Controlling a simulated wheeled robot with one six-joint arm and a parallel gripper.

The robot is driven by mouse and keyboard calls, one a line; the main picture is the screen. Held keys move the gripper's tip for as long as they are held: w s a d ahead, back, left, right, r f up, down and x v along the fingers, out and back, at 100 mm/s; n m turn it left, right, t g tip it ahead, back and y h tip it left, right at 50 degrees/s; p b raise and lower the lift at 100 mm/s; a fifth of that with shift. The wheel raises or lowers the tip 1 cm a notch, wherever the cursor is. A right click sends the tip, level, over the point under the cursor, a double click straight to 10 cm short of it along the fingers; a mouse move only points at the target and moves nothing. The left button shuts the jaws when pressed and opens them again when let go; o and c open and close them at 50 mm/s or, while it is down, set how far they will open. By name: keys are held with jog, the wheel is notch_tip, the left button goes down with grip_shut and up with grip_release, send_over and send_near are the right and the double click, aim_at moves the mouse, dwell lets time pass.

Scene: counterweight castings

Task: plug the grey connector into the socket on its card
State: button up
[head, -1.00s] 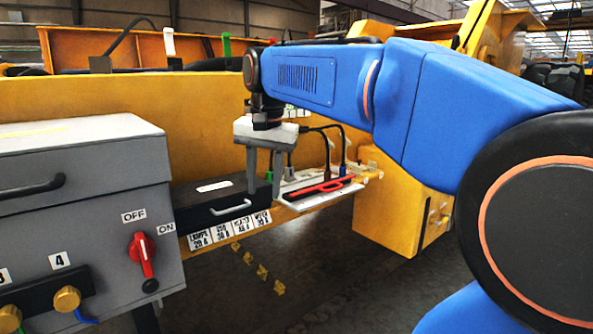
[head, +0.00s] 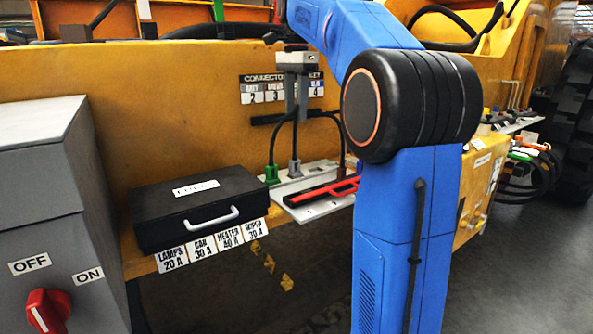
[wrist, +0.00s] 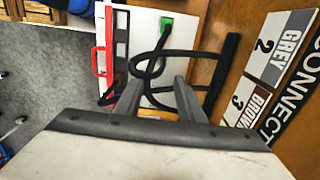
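The grey connector (head: 295,168) stands on the white card (head: 312,208), with its black cable arching up from it. The green connector (head: 272,174) is to its left; it also shows in the wrist view (wrist: 168,24). My gripper (head: 297,118) is above the grey connector, near the yellow wall, fingers pointing down. In the wrist view my gripper's fingers (wrist: 157,84) are apart, with a looping black cable beyond them.
A black case (head: 180,215) with a light handle sits left of the card. A red handle bar (head: 328,190) lies along the card's front. Number labels (head: 280,90) and a dark rail (head: 264,120) are on the yellow wall. A grey switch cabinet (head: 40,190) stands at the left.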

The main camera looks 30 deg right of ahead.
send_over(294, 160)
jog(key=f, duration=0.9)
jog(key=shift+s+d+f, duration=0.2)
jog(key=shift+s+f, duration=0.05)
jog(key=shift+f, duration=0.1)
jog(key=shift+w+f, duration=0.2)
jog(key=shift+f, duration=1.15)
jog(key=shift+w+f, duration=0.15)
jog(key=shift+f, duration=1.15)
grip_shut()
